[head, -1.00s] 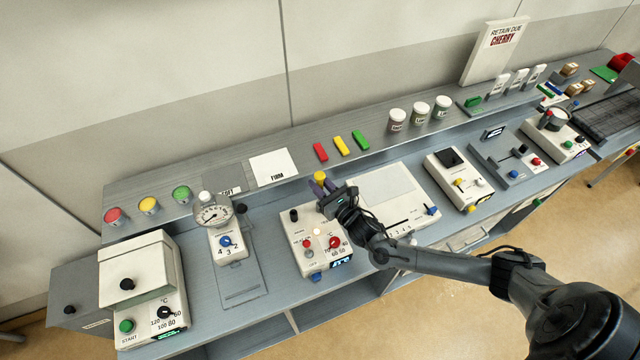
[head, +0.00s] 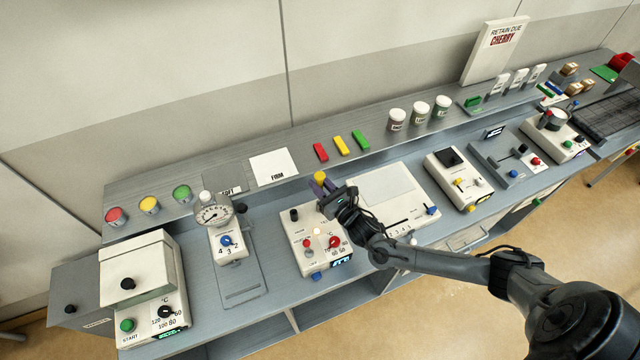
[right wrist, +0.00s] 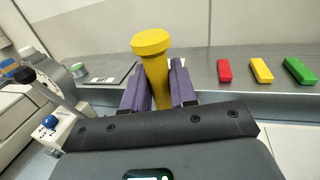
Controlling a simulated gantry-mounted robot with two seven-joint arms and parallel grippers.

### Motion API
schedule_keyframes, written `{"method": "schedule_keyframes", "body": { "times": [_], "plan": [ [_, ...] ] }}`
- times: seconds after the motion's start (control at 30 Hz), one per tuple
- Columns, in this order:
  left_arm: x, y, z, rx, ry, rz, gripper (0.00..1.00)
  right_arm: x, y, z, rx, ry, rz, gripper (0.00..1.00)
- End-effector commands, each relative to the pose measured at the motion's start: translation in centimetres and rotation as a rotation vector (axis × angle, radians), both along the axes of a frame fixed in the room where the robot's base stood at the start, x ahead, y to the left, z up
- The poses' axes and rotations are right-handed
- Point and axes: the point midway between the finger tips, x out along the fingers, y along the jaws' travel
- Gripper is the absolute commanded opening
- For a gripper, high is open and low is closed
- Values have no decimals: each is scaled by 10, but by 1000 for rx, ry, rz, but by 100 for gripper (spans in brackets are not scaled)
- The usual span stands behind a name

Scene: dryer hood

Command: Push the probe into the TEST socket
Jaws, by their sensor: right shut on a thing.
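The yellow probe, with a wide faceted head, stands between the purple fingers of my right gripper (head: 326,188). The probe (right wrist: 155,65) shows large in the right wrist view, where the right gripper (right wrist: 159,82) is shut on it. In the head view only the probe's yellow top (head: 320,176) shows above the fingers. They are over the back right part of a white control unit (head: 310,238) with a black knob, a red dial and a small display. I cannot make out the TEST socket or the probe's lower end. My left gripper is not in view.
A dial gauge unit (head: 218,225) stands to the left, and a flat white plate unit (head: 385,190) to the right. Red, yellow and green bars (head: 340,146) lie on the raised back shelf. A white FIRM card (head: 273,166) lies left of them.

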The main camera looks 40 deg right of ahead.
Motion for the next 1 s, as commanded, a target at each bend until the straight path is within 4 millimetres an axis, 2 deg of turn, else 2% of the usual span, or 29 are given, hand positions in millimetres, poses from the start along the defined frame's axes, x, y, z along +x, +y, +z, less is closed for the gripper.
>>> {"method": "schedule_keyframes", "body": {
  "times": [1.0],
  "plan": [
    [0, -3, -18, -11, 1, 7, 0, 0, 0, -26, 0, 0, 0, 0]
  ]
}}
